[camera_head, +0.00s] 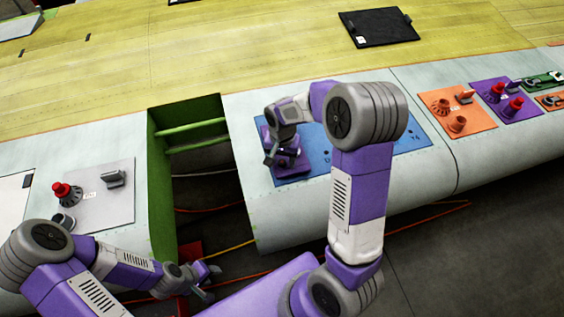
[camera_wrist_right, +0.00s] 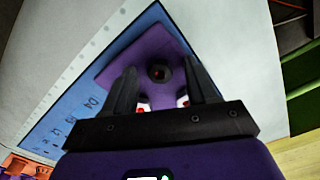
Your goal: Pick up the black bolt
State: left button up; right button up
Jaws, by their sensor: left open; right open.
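In the right wrist view, a small dark round piece (camera_wrist_right: 158,72), which looks like the black bolt seen end-on, sits at the middle of a purple fixture (camera_wrist_right: 112,72). The fixture lies on the blue mat (camera_wrist_right: 62,120). My right gripper (camera_wrist_right: 160,84) is open, with one finger on each side of the dark piece and nothing clearly held. In the head view, the right gripper (camera_head: 272,150) is over the purple fixture (camera_head: 292,172) on the blue mat (camera_head: 405,146), and the bolt cannot be made out. My left gripper (camera_head: 212,279) is open and empty at lower left.
A green-edged gap (camera_head: 160,172) opens in the pale wing panel beside the blue mat. A grey mat (camera_head: 108,208) with a red-topped fixture (camera_head: 66,193) is left. Orange (camera_head: 470,102) and purple (camera_head: 512,86) mats with fixtures are right. A black panel (camera_head: 378,26) lies behind.

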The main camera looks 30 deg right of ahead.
aim_at(282, 162)
jog(key=shift+f, duration=0.1)
jog(key=shift+c, duration=0.3)
grip_shut()
notch_tip(282, 162, up, 10)
dwell(0.5)
